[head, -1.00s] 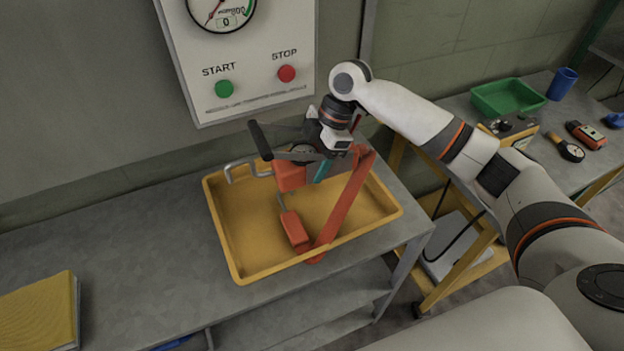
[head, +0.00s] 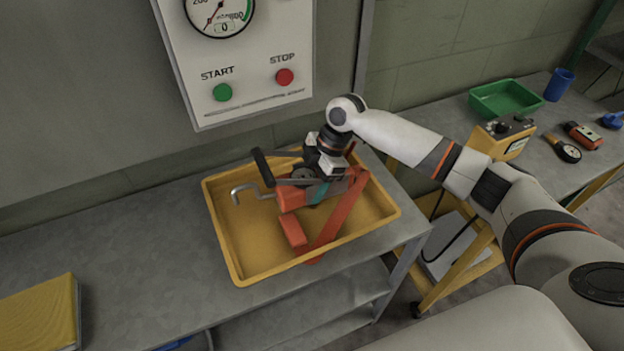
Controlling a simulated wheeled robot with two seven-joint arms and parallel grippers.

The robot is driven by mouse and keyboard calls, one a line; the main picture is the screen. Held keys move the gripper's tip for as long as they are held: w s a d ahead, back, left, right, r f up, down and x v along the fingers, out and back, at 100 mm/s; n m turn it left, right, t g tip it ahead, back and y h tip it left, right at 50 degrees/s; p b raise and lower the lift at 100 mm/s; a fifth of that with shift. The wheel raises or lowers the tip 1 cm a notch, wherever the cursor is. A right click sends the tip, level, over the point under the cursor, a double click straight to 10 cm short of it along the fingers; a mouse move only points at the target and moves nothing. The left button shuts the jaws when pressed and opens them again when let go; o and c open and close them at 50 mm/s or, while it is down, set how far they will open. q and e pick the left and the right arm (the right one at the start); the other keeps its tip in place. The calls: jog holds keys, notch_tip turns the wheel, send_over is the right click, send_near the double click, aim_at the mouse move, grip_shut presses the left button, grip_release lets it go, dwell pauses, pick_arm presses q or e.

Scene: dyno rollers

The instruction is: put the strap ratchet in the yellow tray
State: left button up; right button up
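The yellow tray (head: 249,273) stands on the grey bench. The strap ratchet (head: 296,192) has an orange-red strap, a black handle and a bent metal hook. It is at the tray, mostly over its inside, with strap loops hanging down and one crossing the front rim. My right gripper (head: 322,178) points down at the ratchet from above. Its fingers are mostly hidden by the ratchet and strap, so I cannot tell whether they are closed on it. My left gripper is not in view.
A wall panel with a gauge, a green START button (head: 222,92) and a red STOP button (head: 285,77) is behind the tray. A yellow book-like block (head: 38,315) lies at left. A green bin (head: 505,99) and tools stand on the right bench.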

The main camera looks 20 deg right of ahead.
jog(key=shift+f, duration=0.25)
jog(key=o, duration=1.6)
jog(key=shift+f, duration=0.1)
jog(key=b+v, duration=0.1)
jog(key=v, duration=1.2)
jog(key=shift+a, duration=0.15)
